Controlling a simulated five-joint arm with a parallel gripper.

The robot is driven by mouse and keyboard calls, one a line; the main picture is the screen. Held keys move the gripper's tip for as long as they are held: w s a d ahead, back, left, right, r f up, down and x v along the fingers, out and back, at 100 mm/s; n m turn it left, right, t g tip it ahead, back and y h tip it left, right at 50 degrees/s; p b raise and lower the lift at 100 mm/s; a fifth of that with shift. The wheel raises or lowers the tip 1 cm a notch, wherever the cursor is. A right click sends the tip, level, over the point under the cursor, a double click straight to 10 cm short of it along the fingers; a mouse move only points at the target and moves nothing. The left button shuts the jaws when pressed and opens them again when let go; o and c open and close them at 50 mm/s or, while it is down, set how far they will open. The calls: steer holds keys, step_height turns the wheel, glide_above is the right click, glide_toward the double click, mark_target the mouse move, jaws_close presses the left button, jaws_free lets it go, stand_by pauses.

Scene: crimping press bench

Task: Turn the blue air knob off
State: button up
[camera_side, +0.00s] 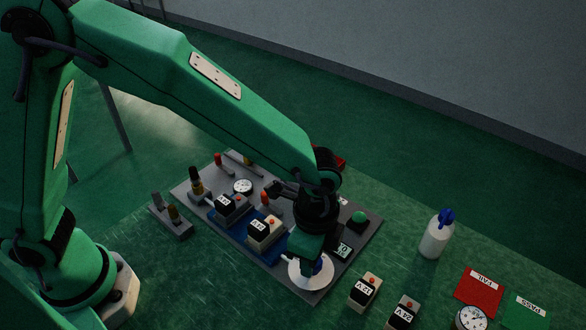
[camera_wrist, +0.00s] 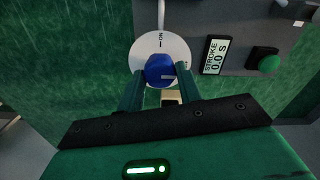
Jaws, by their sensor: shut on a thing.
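The blue air knob (camera_wrist: 160,69) sits on a white round dial plate (camera_wrist: 147,44) in the wrist view. A label reading ON is at the top of the plate. A pale mark on the knob points to the right in that view; the lower plate is hidden. My gripper (camera_wrist: 160,77) has one finger on each side of the knob and is shut on it. In the side view my gripper (camera_side: 308,256) reaches down over the white plate (camera_side: 312,282) at the panel's front corner.
The grey panel (camera_side: 318,297) carries several blocks, a small gauge (camera_side: 243,186), a green button (camera_side: 360,218) and a display reading STROKE 0.0 s (camera_wrist: 215,55). Labelled blocks (camera_side: 365,291), a blue-topped bottle (camera_side: 436,237), a red card (camera_side: 479,292) and a green card (camera_side: 523,313) stand right of it.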

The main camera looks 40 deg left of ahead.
steer(key=shift+r, duration=0.1)
stand_by(0.3)
steer(key=o, duration=1)
steer(key=shift+r, duration=3.85)
